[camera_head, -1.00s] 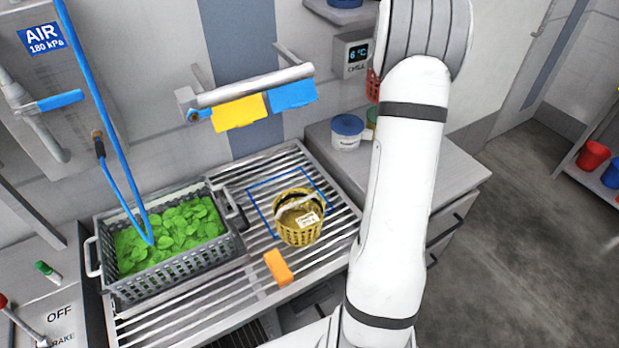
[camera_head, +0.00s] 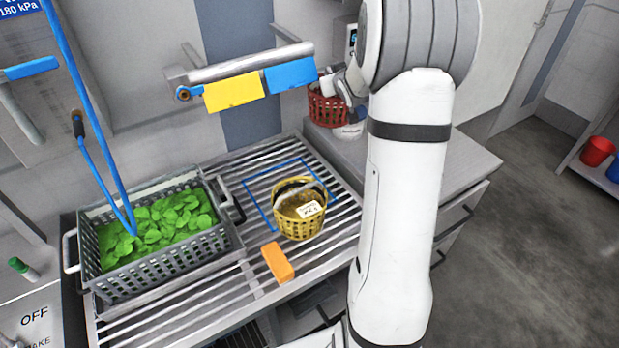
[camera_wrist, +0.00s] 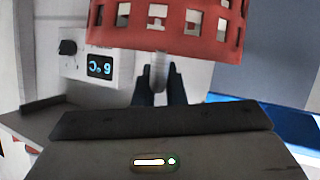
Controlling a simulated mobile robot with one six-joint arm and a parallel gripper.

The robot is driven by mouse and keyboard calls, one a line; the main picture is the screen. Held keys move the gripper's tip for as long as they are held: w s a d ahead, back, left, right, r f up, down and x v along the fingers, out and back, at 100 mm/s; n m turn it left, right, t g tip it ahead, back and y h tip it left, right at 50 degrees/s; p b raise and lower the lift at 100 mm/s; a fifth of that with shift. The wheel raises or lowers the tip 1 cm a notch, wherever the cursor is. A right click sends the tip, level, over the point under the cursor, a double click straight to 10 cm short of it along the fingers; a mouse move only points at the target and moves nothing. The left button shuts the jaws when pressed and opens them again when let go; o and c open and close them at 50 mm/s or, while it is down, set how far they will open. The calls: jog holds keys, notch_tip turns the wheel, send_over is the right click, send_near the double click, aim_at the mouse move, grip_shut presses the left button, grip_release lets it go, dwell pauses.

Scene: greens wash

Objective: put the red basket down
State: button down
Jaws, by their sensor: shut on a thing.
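The red basket (camera_head: 327,108) hangs from my gripper in the head view, above the far right end of the slatted rack near the worktop. It also shows upside down at the top of the wrist view (camera_wrist: 120,33). My gripper (camera_wrist: 158,82) is shut on the basket's grey handle, between its two dark fingers. In the head view my gripper is partly hidden by my arm. A blue outlined square (camera_head: 262,210) marks the rack, and a yellow basket (camera_head: 300,222) with its own handle stands at it.
A grey crate (camera_head: 165,278) of green leaves stands at the rack's left. An orange block (camera_head: 278,262) lies in front of the yellow basket. Yellow (camera_head: 233,92) and blue (camera_head: 291,75) cloths hang on a rail above.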

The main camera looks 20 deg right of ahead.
jog(key=s+a+f+n+y+b, duration=0.3)
jog(key=a+f+y+b, duration=0.1)
jog(key=a+f, duration=0.35)
notch_tip(320, 180, down, 9)
jog(key=a, duration=0.1)
jog(key=shift+s+a+f, duration=0.15)
jog(key=shift+s, duration=0.15)
jog(key=shift+f, duration=0.1)
jog(key=shift+f+b, duration=0.15)
jog(key=shift+b, duration=0.2)
jog(key=c, duration=1.5)
grip_release()
